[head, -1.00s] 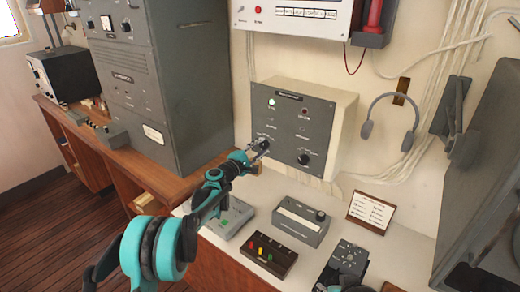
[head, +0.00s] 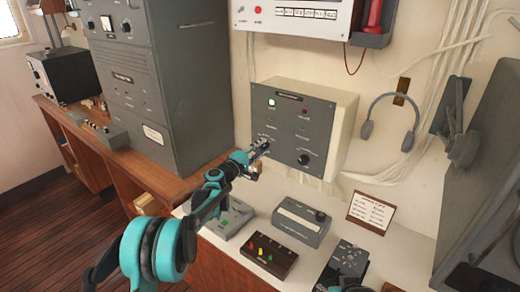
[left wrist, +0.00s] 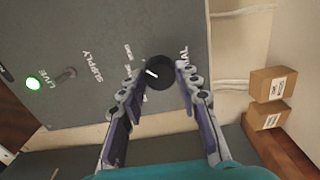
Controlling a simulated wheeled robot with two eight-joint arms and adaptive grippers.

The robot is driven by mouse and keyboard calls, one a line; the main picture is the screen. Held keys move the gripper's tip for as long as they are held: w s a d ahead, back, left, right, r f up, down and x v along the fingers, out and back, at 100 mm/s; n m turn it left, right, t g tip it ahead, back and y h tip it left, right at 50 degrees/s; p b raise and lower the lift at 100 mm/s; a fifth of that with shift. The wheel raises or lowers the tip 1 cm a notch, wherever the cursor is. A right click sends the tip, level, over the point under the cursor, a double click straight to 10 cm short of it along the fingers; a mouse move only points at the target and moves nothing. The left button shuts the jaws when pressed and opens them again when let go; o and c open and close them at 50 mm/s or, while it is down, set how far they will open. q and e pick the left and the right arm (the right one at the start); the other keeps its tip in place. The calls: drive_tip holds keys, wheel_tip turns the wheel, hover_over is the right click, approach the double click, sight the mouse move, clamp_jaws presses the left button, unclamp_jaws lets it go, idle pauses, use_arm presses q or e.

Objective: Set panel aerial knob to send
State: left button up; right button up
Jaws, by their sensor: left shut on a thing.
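The grey panel (head: 284,125) is on the wall, with lamps at its top and two dark knobs low on its face. My left gripper (head: 264,147) is at its lower left knob and hides most of it. In the left wrist view the aerial knob (left wrist: 158,72) is round and black with a white pointer line slanting to the upper left. My left gripper (left wrist: 158,80) has a finger on either side of it, shut on it. Small position labels beside the knob are too blurred to read.
A second knob (head: 304,159) is at the panel's lower right. In the wrist view a lit green lamp (left wrist: 33,84) and the supply toggle (left wrist: 67,75) are to the left. Below, the white desk holds a grey box (head: 299,222) and a black button box (head: 264,256).

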use_arm(q)
drive_tip(key=o, duration=1.2)
drive_tip(key=shift+c, duration=0.2)
drive_tip(key=v, duration=1.2)
